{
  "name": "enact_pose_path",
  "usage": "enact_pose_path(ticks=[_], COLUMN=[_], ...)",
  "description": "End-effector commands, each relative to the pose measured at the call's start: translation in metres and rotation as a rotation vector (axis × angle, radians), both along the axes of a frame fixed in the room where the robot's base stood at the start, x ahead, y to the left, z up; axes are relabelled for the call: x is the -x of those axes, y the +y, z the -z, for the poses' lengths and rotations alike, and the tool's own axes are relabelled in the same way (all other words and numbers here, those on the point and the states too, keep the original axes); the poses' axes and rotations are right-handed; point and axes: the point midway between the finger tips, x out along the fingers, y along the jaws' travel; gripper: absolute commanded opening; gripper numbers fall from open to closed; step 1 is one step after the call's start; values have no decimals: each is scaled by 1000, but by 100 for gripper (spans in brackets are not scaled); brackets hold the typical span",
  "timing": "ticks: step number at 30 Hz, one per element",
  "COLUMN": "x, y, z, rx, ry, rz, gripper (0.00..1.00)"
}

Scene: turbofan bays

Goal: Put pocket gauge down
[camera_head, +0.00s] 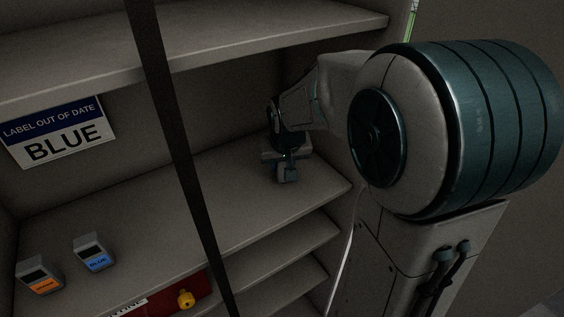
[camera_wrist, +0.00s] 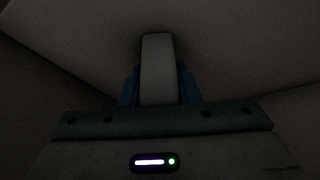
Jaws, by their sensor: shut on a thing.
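My gripper (camera_head: 286,168) is over the right part of the middle shelf (camera_head: 240,205), close to the shelf's right wall. In the wrist view my gripper (camera_wrist: 159,92) has its blue fingers on both sides of a plain pale grey block, the pocket gauge (camera_wrist: 158,62), and is shut on it. Its face and any label are hidden. In the head view the held gauge is small and dark, and I cannot tell whether it touches the shelf.
A "LABEL OUT OF DATE BLUE" sign (camera_head: 58,133) is on the back wall. A dark post (camera_head: 180,150) crosses in front. Shelf around my gripper is clear.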

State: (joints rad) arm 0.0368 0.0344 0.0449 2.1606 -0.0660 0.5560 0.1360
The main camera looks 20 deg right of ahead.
Motion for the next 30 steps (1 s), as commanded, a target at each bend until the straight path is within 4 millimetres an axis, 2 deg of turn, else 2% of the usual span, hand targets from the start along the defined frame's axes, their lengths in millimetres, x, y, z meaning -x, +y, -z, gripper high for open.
enact_pose_path(ticks=[3, 4, 6, 14, 18, 30], x=[0, 0, 0, 0, 1, 24], y=[0, 0, 0, 0, 0, 2], z=[4, 3, 3, 2, -6, -61], rx=[0, 0, 0, 0, 0, -1], ry=[-1, 0, 0, 0, -3, -4], rz=[0, 0, 0, 0, 0, 0], gripper=[0, 37, 51, 51, 51, 51])
